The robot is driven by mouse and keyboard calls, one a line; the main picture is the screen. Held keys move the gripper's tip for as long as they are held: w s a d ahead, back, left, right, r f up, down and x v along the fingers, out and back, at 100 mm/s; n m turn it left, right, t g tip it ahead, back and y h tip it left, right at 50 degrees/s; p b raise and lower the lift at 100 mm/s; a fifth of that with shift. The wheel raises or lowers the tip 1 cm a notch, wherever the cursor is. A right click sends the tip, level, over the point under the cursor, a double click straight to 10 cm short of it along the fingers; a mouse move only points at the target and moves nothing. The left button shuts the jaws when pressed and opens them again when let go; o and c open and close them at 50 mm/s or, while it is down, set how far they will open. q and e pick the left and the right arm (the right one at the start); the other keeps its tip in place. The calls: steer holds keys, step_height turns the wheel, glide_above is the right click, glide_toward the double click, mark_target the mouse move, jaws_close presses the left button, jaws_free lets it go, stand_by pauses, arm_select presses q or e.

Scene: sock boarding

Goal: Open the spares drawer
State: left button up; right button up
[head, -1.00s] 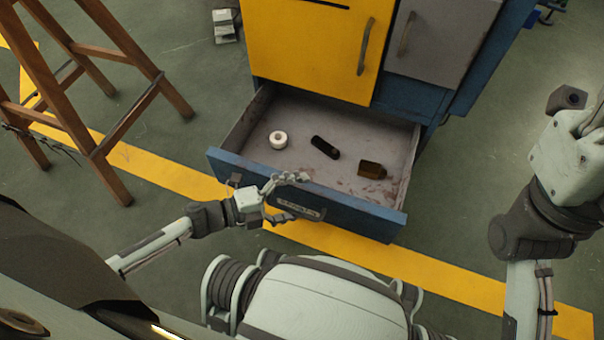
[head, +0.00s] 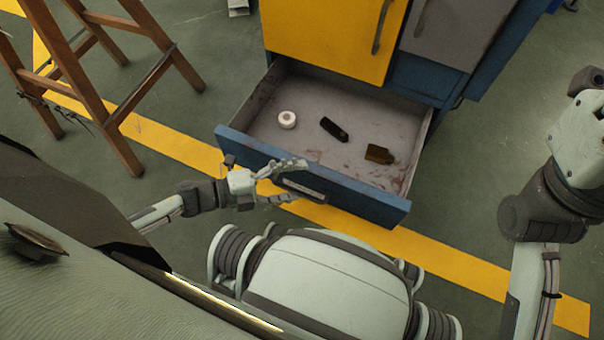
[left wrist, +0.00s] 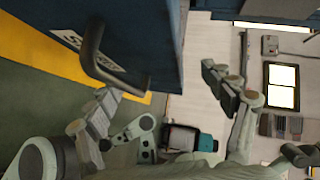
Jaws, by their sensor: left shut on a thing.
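The spares drawer (head: 240,142) is blue and stands pulled well out under a yellow door in the head view. Its grey inside shows. My left gripper (head: 290,183) is at the middle of the drawer front, shut on the drawer handle (head: 304,190). The fingers hide part of the handle and label in the head view. In the left wrist view the dark bar handle (left wrist: 95,55) stands off the blue front beside a partly seen white label (left wrist: 68,38). My right arm shows at the right of the head view, but its gripper is out of view.
A white roll (head: 287,119), a black item (head: 334,129) and a brown item (head: 379,154) lie in the drawer. The yellow door (head: 330,35) and a grey door (head: 445,30) are above it. A wooden stool (head: 85,80) stands left. Green floor is clear at right.

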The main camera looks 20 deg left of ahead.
arm_select(q)
steer(key=shift+w+a+r, duration=0.1)
steer(key=shift+a+r, duration=0.85)
steer(key=shift+r, duration=0.25)
steer(key=shift+s+a+f+p, duration=0.1)
steer(key=shift+s+a+p, duration=0.15)
steer(key=shift+s+a, duration=0.25)
steer(key=shift+s+a+p, duration=0.25)
steer(key=shift+s+a, duration=0.05)
steer(key=shift+s, duration=0.3)
steer(key=shift+s+a, duration=0.2)
steer(key=shift+c, duration=0.3)
steer(key=shift+s+a+r, duration=0.2)
steer(key=shift+a+r, duration=0.15)
steer(key=shift+r, duration=0.15)
steer(key=c, duration=0.9)
steer(key=shift+o, duration=0.2)
steer(key=shift+s+a+f, duration=0.15)
steer(key=shift+f, duration=0.25)
